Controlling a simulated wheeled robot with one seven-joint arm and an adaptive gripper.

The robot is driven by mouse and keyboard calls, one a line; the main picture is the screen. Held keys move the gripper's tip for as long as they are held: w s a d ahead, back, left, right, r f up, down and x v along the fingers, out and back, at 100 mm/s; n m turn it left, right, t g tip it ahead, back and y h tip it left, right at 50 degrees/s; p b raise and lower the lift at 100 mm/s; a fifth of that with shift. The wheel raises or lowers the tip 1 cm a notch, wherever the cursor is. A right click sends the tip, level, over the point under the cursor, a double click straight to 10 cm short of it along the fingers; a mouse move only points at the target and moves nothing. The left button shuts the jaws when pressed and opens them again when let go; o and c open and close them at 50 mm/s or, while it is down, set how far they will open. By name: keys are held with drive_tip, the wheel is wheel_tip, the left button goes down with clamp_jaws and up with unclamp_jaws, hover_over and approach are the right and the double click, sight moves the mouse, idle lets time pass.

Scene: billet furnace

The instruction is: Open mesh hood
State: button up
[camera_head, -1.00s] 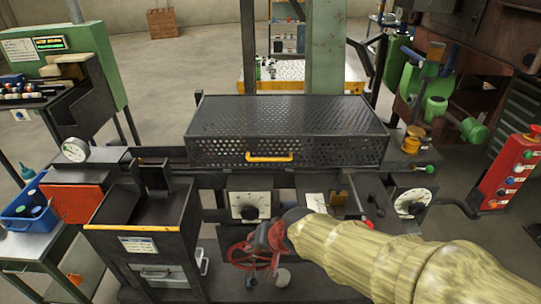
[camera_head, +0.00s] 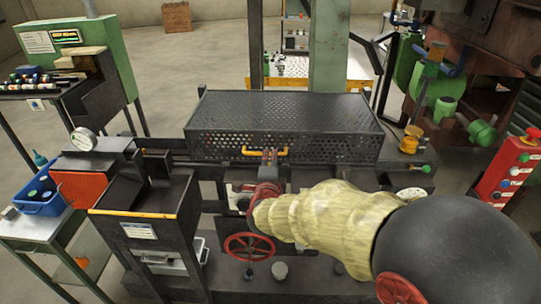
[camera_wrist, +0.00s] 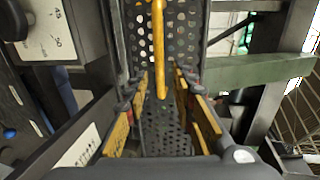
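The mesh hood (camera_head: 290,112) is a black perforated box lying closed over the machine bed in the head view. Its yellow handle (camera_head: 252,153) is on the front face. In the wrist view the handle (camera_wrist: 158,45) runs as a yellow bar ahead of and partly between my fingers, with the perforated mesh (camera_wrist: 180,45) behind it. My gripper (camera_head: 269,158) is at the handle in the head view, which covers part of it. In the wrist view my gripper (camera_wrist: 163,95) is open, with its yellow-padded fingers apart on either side of the handle line. Contact cannot be told.
A red handwheel (camera_head: 249,246) is below my arm. A black chute with a yellow edge (camera_head: 147,215) stands at left, beside a blue bin (camera_head: 42,192). Green valves (camera_head: 482,133) and a red button box (camera_head: 511,170) are at right. The hood's top is clear.

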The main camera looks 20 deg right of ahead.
drive_tip(key=x, duration=0.5)
drive_tip(key=shift+w+b, duration=0.15)
drive_tip(key=shift+b, duration=0.2)
drive_tip(key=c, duration=0.3)
clamp_jaws()
